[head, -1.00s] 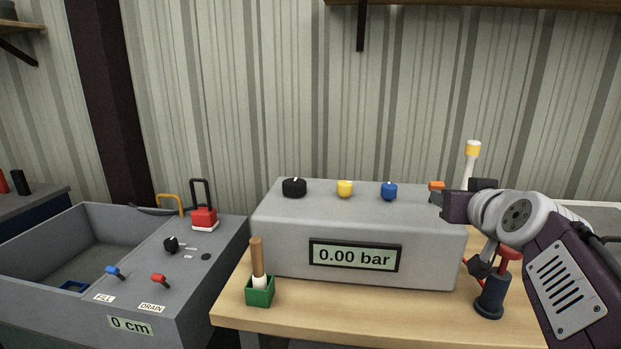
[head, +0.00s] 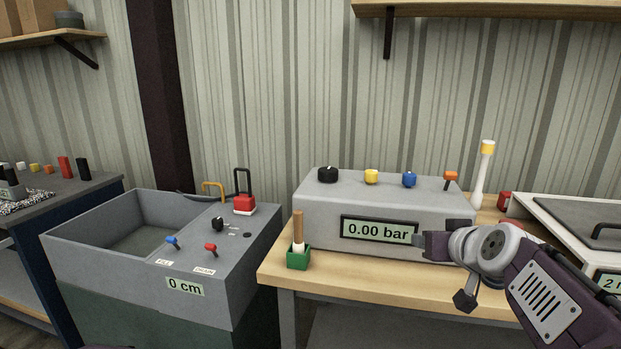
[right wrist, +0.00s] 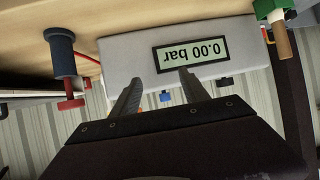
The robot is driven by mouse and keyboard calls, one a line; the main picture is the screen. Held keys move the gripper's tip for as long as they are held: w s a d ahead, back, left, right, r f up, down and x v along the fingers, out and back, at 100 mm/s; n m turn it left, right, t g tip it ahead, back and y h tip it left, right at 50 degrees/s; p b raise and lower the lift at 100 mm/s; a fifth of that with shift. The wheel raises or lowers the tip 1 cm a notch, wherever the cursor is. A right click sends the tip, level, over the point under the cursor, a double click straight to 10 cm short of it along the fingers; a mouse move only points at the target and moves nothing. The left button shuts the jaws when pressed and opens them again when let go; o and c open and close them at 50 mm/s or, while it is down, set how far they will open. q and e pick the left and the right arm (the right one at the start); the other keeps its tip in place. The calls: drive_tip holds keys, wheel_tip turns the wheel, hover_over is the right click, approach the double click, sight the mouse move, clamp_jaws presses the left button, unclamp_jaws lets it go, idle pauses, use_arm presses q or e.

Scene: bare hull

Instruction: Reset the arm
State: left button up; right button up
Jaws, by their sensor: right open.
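My right arm comes in from the right in the head view. Its gripper (head: 432,243) is in front of the right part of the grey pressure box (head: 318,210), overlapping the edge of its display (head: 378,231), which reads 0.00 bar. In the right wrist view the two fingers of this gripper (right wrist: 158,88) are apart with nothing between them. The box (right wrist: 125,55) and its display (right wrist: 205,54) show upside down beyond the fingers. My left gripper is not in view.
A wooden bench (head: 325,277) holds the box, a green holder (head: 298,259) with a wooden-handled tool, and a white yellow-topped bottle (head: 484,175). A grey basin (head: 100,240) reading 0 cm stands left. A blue-and-red stand (right wrist: 62,55) shows in the right wrist view.

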drive_tip(key=s+a+f+n+g+y, duration=0.1)
drive_tip(key=s+a+f+g, duration=0.15)
drive_tip(key=f, duration=0.65)
drive_tip(key=s+a+f+n+g+y, duration=0.1)
drive_tip(key=s+a+f+g, duration=0.2)
drive_tip(key=f, duration=0.7)
drive_tip(key=s+a+f+m+g+h, duration=0.15)
drive_tip(key=s+f+g, duration=0.45)
drive_tip(key=s+f, duration=0.9)
wheel_tip(320, 180, up, 22)
drive_tip(key=p, duration=2.1)
drive_tip(key=shift+s+a+r, duration=0.15)
drive_tip(key=shift+s+a, duration=0.1)
drive_tip(key=shift+t, duration=0.25)
